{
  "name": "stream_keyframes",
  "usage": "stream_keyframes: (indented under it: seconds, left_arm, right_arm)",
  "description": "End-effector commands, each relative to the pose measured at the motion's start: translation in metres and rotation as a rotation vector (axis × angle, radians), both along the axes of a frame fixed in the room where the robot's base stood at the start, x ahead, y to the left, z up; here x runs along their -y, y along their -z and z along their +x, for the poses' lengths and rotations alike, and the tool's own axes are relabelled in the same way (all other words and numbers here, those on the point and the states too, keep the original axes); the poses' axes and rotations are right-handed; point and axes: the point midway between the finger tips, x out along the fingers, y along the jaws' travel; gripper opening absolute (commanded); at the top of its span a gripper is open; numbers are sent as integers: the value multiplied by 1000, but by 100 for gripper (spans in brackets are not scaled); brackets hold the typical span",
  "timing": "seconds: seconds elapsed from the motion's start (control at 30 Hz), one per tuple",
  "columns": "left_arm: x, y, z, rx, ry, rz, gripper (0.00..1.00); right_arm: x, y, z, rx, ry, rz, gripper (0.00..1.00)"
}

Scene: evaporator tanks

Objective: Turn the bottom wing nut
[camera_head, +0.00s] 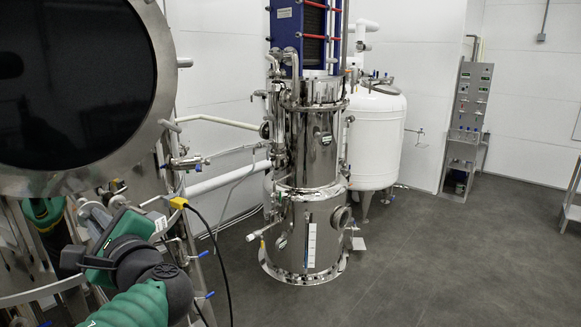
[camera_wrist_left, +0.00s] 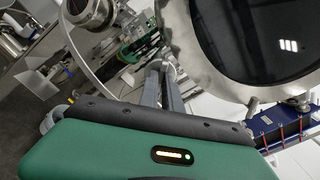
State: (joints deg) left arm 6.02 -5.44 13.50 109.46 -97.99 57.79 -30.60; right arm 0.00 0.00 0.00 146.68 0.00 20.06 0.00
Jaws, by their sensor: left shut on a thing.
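The wing nut at the bottom of the round tank lid is small and hard to make out. The lid (camera_head: 80,75) fills the upper left of the head view and the upper right of the left wrist view (camera_wrist_left: 270,40). My left gripper (camera_wrist_left: 163,68) reaches to the lid's lower rim. Its two fingers are close together and shut on a small metal part there, seemingly the bottom wing nut, which the fingertips mostly hide. In the head view my green left arm comes from below, with the gripper just under the lid.
A steel evaporator column (camera_head: 310,180) stands at the centre with a white tank (camera_head: 375,140) behind it. Pipes and small blue-handled valves sit close right of my left gripper. A control panel (camera_head: 470,105) stands by the far wall.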

Motion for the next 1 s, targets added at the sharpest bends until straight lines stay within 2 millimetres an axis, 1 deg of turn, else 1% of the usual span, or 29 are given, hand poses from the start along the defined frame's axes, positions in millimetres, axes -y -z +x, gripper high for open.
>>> stream_keyframes:
  seconds: [0.03,0.27,0.33,0.5,0.67,0.83,1.0]
  left_arm:
    - [1,4,0,6,0,-12,0]
    - [1,3,0,7,0,-14,0]
    - [1,4,0,12,1,-18,0]
    - [1,7,0,76,1,-71,0]
    - [1,6,0,141,0,-126,0]
    - [1,2,0,160,0,-143,0]
    - [1,2,1,158,1,-143,0]
  right_arm:
    - [0,4,0,0,0,0,34]
    - [0,2,0,0,0,0,34]
    - [0,5,0,0,0,0,34]
    - [0,24,0,0,0,0,34]
    - [0,37,0,0,0,0,34]
    - [0,37,0,0,0,0,34]
    - [0,37,0,0,0,0,34]
